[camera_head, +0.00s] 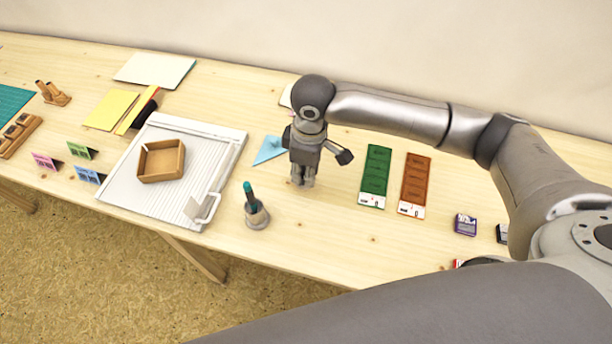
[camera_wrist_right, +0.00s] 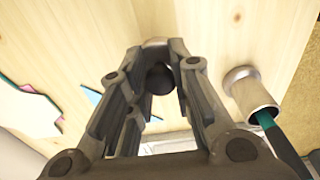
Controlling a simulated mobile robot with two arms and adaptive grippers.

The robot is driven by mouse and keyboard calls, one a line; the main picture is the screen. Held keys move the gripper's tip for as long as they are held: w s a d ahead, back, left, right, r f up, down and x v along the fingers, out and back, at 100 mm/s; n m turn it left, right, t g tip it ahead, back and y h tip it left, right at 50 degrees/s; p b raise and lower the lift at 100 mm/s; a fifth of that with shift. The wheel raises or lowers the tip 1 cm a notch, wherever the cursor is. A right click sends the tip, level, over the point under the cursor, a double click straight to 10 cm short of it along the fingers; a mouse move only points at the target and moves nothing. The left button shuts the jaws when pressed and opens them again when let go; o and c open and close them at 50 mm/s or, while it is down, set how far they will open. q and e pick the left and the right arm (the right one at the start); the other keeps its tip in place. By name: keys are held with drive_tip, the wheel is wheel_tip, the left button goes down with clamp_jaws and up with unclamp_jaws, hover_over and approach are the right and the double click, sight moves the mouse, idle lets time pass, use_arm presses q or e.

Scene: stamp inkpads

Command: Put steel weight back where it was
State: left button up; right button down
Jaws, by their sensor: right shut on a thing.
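My right gripper (camera_head: 303,182) points down over the middle of the table, between a light blue triangular sheet and the green strip. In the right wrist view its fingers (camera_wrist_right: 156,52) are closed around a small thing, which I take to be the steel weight. A pale metallic edge of the weight (camera_wrist_right: 154,42) shows between the fingertips, with a dark round part behind it. The fingers hide most of it in the head view. I cannot tell whether it touches the table. My left gripper is in neither view.
A metal cup (camera_head: 257,216) with a teal-handled tool stands close by at the front left. The light blue sheet (camera_head: 268,150) lies left of the gripper. A white board (camera_head: 225,150) bears a wooden tray (camera_head: 146,164). Green (camera_head: 375,172) and orange (camera_head: 415,180) strips lie right.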

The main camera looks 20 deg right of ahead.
drive_tip(key=shift+w+d+f, duration=0.1)
drive_tip(key=shift+f, duration=1.55)
drive_tip(key=c, duration=1.3)
unclamp_jaws()
drive_tip(key=shift+f, duration=0.15)
drive_tip(key=r, duration=1.2)
drive_tip(key=shift+s+d+r, duration=0.15)
drive_tip(key=shift+s+d, duration=0.1)
drive_tip(key=shift+s, duration=0.05)
